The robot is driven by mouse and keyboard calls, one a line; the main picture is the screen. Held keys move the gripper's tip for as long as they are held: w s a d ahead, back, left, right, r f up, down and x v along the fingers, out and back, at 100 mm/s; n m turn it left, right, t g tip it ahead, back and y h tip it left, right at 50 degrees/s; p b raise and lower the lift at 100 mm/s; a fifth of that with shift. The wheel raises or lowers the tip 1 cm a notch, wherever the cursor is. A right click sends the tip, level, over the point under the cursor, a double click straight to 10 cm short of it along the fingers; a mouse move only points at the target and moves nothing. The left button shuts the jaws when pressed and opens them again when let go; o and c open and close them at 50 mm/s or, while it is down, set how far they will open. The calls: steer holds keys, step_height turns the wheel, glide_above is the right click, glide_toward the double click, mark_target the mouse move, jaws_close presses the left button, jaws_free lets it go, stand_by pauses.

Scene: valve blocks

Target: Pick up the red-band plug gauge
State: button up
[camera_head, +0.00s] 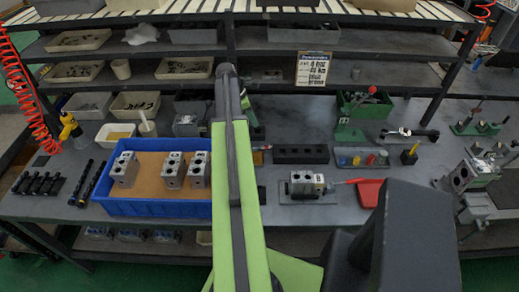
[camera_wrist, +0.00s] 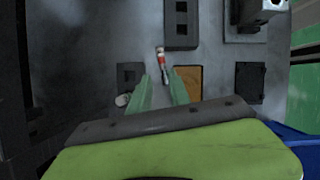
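The red-band plug gauge (camera_wrist: 161,56) is a small, slim piece with a pale end and a red band, lying on the dark bench in the wrist view. My gripper (camera_wrist: 161,76) has its two green fingers apart, pointing at the gauge. The gauge's banded end lies just past the fingertips, and its lower end reaches the gap between them. I cannot tell the height of the fingers above it. In the head view a small reddish-orange piece (camera_head: 264,148), likely the gauge, shows just right of my arm, which hides most of my gripper.
A black block with holes (camera_wrist: 181,38) lies close beyond the gauge. A brown pad (camera_wrist: 188,84) and a dark socket block (camera_wrist: 130,74) flank the fingers. A blue tray (camera_head: 150,208) with metal valve blocks stands left of my arm. A valve block (camera_head: 303,182) sits on a fixture at right.

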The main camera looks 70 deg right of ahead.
steer(key=b, duration=0.9)
glide_toward(265, 144)
steer(key=s+a, duration=0.1)
steer(key=s+f, duration=0.1)
steer(key=s, duration=0.1)
steer(key=shift+a, duration=0.35)
steer(key=b+x, duration=0.5)
steer(key=shift+w+a+f, duration=0.1)
steer(key=shift+a+f, duration=0.1)
steer(key=shift+f, duration=0.1)
steer(key=shift+r, duration=0.2)
jaws_close()
